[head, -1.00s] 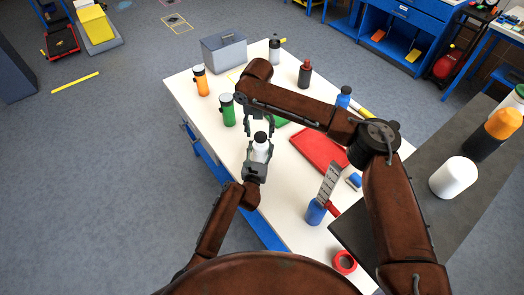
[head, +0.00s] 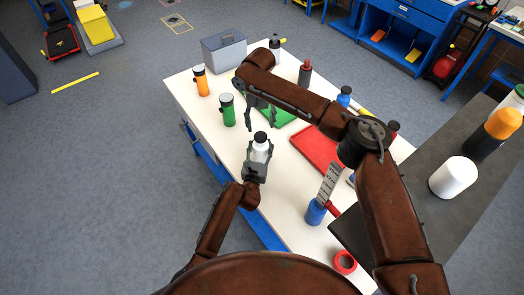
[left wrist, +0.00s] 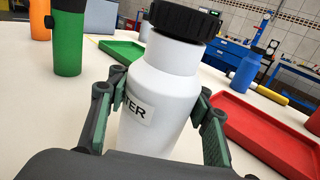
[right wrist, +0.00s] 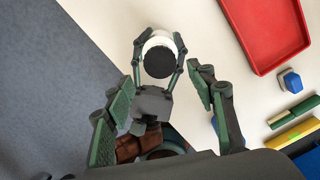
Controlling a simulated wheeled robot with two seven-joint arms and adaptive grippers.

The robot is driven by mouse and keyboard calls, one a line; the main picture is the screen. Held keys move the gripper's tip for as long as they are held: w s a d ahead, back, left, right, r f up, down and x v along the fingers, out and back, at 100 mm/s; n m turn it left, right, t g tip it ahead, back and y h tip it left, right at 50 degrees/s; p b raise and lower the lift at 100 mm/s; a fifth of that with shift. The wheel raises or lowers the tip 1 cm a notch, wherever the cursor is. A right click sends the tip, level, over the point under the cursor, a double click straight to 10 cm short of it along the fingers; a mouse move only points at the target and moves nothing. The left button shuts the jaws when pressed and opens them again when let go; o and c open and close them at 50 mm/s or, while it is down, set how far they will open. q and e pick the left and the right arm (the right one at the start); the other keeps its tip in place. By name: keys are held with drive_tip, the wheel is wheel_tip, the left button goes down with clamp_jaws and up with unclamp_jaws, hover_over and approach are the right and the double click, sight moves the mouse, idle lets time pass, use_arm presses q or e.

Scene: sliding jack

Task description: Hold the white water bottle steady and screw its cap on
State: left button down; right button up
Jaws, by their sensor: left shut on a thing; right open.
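The white water bottle (head: 260,152) stands upright over the table's near left part, and its label shows in the left wrist view (left wrist: 160,100). My left gripper (head: 257,163) is shut around its body from the near side. The black cap (left wrist: 185,18) sits on top of the bottle's mouth; whether its thread is engaged cannot be told. The cap also shows from above in the right wrist view (right wrist: 158,61). My right gripper (head: 261,120) is open and empty above and just beyond the cap, with its fingers apart from it.
A green flashlight (head: 227,109) and an orange one (head: 201,80) stand at left. A red tray (head: 318,148) lies to the right of the bottle, a green tray (head: 284,119) behind it.

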sight(261, 135)
wheel_tip(261, 135, down, 7)
drive_tip(key=shift+w+f, duration=0.1)
drive_tip(key=shift+f, duration=0.1)
drive_tip(key=shift+c, duration=0.2)
drive_tip(key=c, duration=1.1)
drive_tip(key=o, duration=1.2)
drive_tip(key=shift+r, duration=0.1)
drive_tip(key=shift+r, duration=2.2)
drive_tip(key=shift+c, duration=0.3)
